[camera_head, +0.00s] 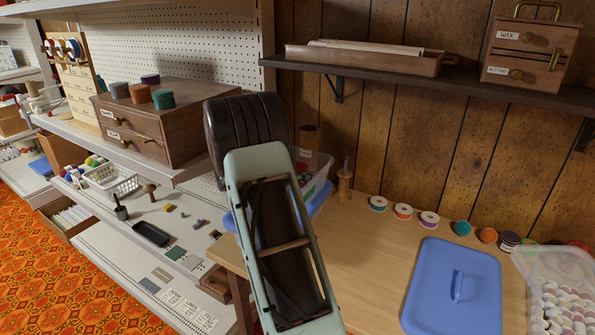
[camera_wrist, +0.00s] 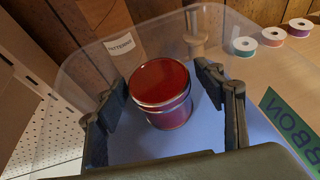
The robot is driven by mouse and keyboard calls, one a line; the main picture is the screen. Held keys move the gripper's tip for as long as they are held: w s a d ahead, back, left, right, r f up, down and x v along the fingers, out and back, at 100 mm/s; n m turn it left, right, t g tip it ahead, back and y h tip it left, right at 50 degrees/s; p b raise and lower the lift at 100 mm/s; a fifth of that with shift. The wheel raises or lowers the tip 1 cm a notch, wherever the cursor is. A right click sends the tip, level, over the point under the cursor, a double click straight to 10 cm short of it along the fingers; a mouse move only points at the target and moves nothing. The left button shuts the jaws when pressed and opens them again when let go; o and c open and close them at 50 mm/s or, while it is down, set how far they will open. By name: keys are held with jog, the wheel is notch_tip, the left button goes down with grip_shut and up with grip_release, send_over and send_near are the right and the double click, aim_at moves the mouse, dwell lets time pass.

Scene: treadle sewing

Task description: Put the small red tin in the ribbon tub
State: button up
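In the wrist view the small red tin (camera_wrist: 161,91), with a red lid and silver rim, stands between the two black fingers of my gripper (camera_wrist: 163,94). Gaps show on both sides of the tin, so my gripper looks open around it. The tin is over a blue surface (camera_wrist: 245,137) within clear plastic walls; I cannot tell whether it rests there. A green card with partly cut-off letters like "RIBBON" (camera_wrist: 294,125) is at the right. In the head view my arm hides the gripper and tin, and a clear tub (camera_head: 320,172) shows partly behind it.
A white label (camera_wrist: 121,44) shows on or through the clear wall. A wooden spindle (camera_head: 345,180) stands close behind the tub. A blue lid (camera_head: 480,285) lies on the table, beside a clear tub of buttons (camera_head: 530,262). Several spools line the table's back.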

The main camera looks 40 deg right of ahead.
jog(key=shift+r, duration=0.1)
jog(key=shift+a+r, duration=0.15)
jog(key=shift+r, duration=0.05)
jog(key=p+v, duration=0.1)
jog(key=v, duration=1)
jog(key=shift+s+a+r, duration=0.1)
jog(key=shift+a, duration=0.2)
jog(key=shift+r, duration=0.1)
